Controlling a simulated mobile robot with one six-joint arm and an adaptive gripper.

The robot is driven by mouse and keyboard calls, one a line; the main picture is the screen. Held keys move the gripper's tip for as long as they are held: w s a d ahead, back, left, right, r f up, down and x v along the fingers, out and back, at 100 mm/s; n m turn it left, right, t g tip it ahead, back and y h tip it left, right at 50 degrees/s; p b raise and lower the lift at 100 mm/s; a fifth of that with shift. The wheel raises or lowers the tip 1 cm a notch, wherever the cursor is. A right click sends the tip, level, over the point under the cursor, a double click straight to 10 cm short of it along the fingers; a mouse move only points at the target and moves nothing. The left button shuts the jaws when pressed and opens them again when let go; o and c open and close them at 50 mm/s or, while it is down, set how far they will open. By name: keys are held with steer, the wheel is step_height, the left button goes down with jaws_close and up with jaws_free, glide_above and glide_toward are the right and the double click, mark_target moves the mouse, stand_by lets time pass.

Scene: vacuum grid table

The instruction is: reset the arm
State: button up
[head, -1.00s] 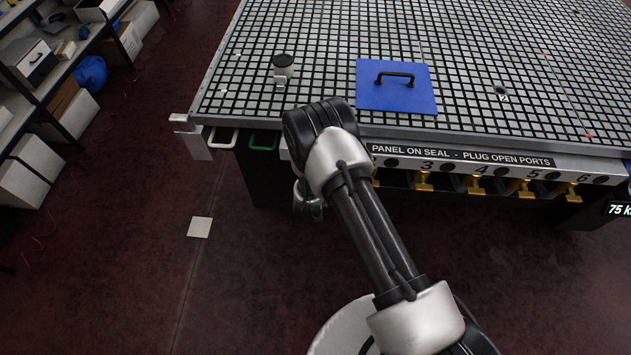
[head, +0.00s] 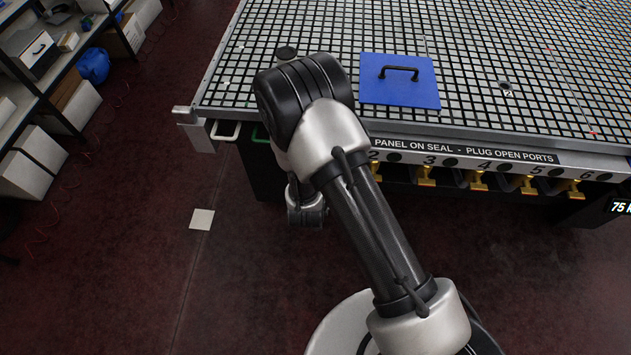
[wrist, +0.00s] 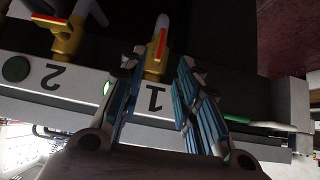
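My gripper (wrist: 158,72) is open in the wrist view, its two blue-padded fingers apart with nothing held between them. Through the gap I see the number 1 on the table's front strip and a yellow valve (wrist: 155,62) with a red-marked handle. I cannot tell how far the fingers are from the valve. In the head view my arm is bent in front of the table's near left part, its wrist hanging low beside the front edge; the fingers are hidden there.
The grid table (head: 470,60) carries a blue panel (head: 400,88) with a black handle. A dark round-topped item (head: 287,53) is mostly hidden behind my arm. Shelves (head: 40,90) stand at far left. A pale square (head: 202,219) lies on the open floor.

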stand_by(0.3)
steer(key=s+d+r+g+y, duration=0.1)
steer(key=d+r, duration=0.1)
steer(key=r, duration=1.2)
steer(key=s+d+r+g+y, duration=0.1)
steer(key=s+d+r, duration=0.15)
steer(key=r, duration=1.15)
steer(key=s+d+r, duration=0.4)
steer(key=s, duration=0.3)
steer(key=s+d+r+g+h, duration=0.1)
steer(key=s+d+r, duration=0.2)
steer(key=s, duration=0.4)
steer(key=s+d+r+g, duration=0.1)
steer(key=s+d+r, duration=0.3)
steer(key=s+d, duration=0.2)
steer(key=shift+s+r+h, duration=0.3)
steer(key=shift+s, duration=0.7)
